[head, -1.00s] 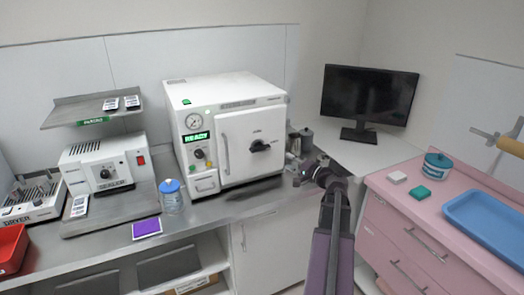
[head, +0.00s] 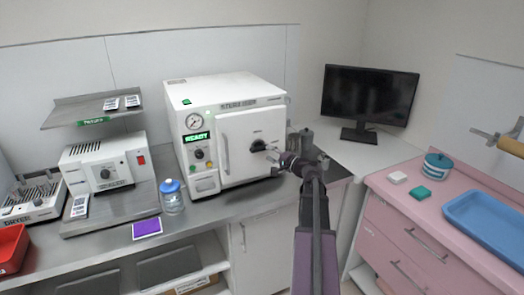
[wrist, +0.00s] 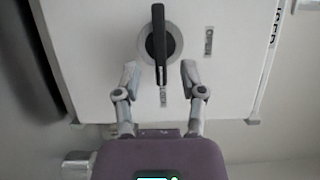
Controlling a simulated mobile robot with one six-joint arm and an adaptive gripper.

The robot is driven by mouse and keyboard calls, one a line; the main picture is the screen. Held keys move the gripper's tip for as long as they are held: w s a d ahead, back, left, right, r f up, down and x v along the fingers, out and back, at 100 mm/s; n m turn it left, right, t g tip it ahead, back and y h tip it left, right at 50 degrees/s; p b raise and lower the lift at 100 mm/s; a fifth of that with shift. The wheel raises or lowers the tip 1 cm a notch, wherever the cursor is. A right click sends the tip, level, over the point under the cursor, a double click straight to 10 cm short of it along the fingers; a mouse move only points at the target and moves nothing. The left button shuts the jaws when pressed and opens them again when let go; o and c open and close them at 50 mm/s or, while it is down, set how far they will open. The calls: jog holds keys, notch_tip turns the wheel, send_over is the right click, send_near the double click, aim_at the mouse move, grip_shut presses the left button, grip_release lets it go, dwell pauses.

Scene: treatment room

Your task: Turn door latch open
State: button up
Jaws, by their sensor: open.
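The door latch (wrist: 158,35) is a black bar on a round dark hub, on the white door (head: 236,150) of the sterilizer. It also shows in the head view (head: 258,146), partly behind my gripper. My gripper (wrist: 160,75) is open, with one fingertip on each side of that lower end and nothing held. I see no clear contact. In the head view my gripper (head: 276,158) is in front of the door beside the latch.
A monitor (head: 368,98) and a pink cabinet (head: 410,235) are to the right.

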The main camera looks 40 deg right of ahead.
aim_at(263, 150)
jog(key=shift+w+a, duration=0.2)
jog(key=shift+w, duration=0.95)
jog(key=shift+w+a, duration=0.15)
jog(key=shift+w, duration=1)
grip_shut()
